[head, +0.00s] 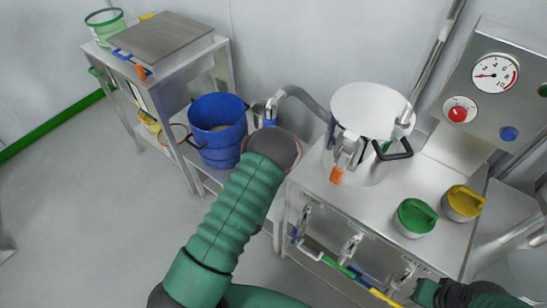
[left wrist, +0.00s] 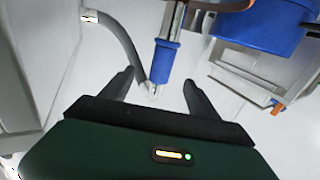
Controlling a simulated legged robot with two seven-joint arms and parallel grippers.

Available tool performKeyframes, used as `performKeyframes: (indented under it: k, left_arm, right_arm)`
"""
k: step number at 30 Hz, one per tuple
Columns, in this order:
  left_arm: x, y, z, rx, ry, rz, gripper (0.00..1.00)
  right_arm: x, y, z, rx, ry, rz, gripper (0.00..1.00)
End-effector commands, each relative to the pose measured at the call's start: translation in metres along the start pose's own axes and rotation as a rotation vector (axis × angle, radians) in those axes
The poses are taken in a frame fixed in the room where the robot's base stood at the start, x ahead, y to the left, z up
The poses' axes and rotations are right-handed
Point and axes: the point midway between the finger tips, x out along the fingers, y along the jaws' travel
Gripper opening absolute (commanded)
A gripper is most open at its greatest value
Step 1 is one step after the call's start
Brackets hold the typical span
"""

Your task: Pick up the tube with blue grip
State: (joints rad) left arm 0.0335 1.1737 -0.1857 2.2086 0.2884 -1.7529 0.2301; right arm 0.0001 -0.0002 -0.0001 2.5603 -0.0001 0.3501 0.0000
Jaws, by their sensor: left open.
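The tube with blue grip (left wrist: 165,62) shows in the left wrist view, its grip between the two fingers of my left gripper (left wrist: 160,80). The fingers are apart, with gaps on both sides of the grip. In the head view a bent grey tube (head: 300,95) comes down beside the steel pot, and a bit of blue grip (head: 270,123) shows just beyond my left wrist. My left fingers are mostly hidden there by the wrist. My right gripper (head: 426,292) is at the lower right edge of the head view, too small and dark to read.
A blue bucket (head: 217,130) stands left of my left wrist. A lidded steel pot (head: 372,110) with an orange-tipped clamp stands on the steel bench (head: 375,205). Green (head: 415,217) and yellow (head: 463,203) capped items and a gauge panel (head: 495,90) are at right.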

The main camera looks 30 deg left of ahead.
Motion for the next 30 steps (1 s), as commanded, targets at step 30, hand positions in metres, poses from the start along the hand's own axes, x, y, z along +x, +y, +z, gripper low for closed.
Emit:
performKeyframes:
  k: [30]
  left_arm:
    - [0.132, -0.004, -0.004, -0.001, -0.005, 0.0, 0.61]
  right_arm:
    - [0.012, 0.0, 0.003, 0.0, 0.0, 0.0, 0.0]
